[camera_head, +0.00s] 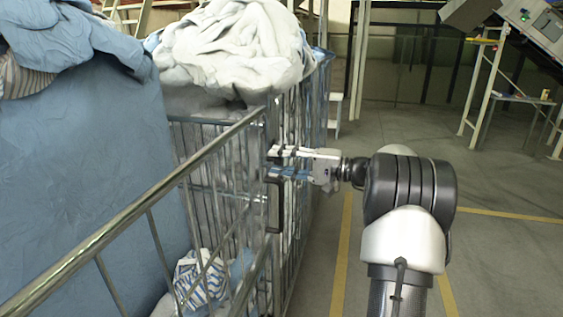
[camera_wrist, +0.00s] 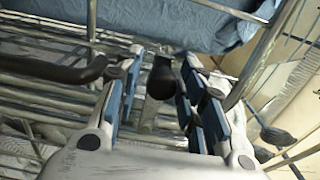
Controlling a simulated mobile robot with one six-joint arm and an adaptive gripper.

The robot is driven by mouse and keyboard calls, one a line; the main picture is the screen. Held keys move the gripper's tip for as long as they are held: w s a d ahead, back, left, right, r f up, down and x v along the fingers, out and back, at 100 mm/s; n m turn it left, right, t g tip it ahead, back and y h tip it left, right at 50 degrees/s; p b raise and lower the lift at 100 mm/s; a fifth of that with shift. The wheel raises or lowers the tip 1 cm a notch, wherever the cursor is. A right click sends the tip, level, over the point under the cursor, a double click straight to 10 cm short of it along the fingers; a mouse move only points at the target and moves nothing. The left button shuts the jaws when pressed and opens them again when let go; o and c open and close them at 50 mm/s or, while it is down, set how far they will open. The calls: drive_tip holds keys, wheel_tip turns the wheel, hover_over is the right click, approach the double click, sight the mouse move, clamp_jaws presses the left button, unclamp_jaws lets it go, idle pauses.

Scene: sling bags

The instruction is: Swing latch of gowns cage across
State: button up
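A barred metal cage (camera_head: 195,165) stands left of centre in the head view, with striped cloth (camera_head: 200,275) low inside. A dark latch part (camera_head: 274,208) hangs upright at its corner post, just below my gripper (camera_head: 273,163). My gripper reaches in from the right with its fingers apart, one above the other. In the wrist view, a dark rounded latch end (camera_wrist: 161,82) lies between the two fingers of my gripper (camera_wrist: 160,65), with a gap visible on the left. Whether a finger touches it I cannot tell. No label shows which cage holds gowns.
A pile of white cloth (camera_head: 235,50) rises behind the cage. A large blue bag (camera_head: 85,150) fills the left. A dark handle (camera_wrist: 60,70) lies left of my fingers in the wrist view. The floor (camera_head: 400,130) beyond my arm is clear, with yellow lines.

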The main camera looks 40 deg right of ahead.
drive_tip(key=shift+o, duration=0.6)
drive_tip(key=shift+s, duration=0.1)
drive_tip(key=v, duration=1.2)
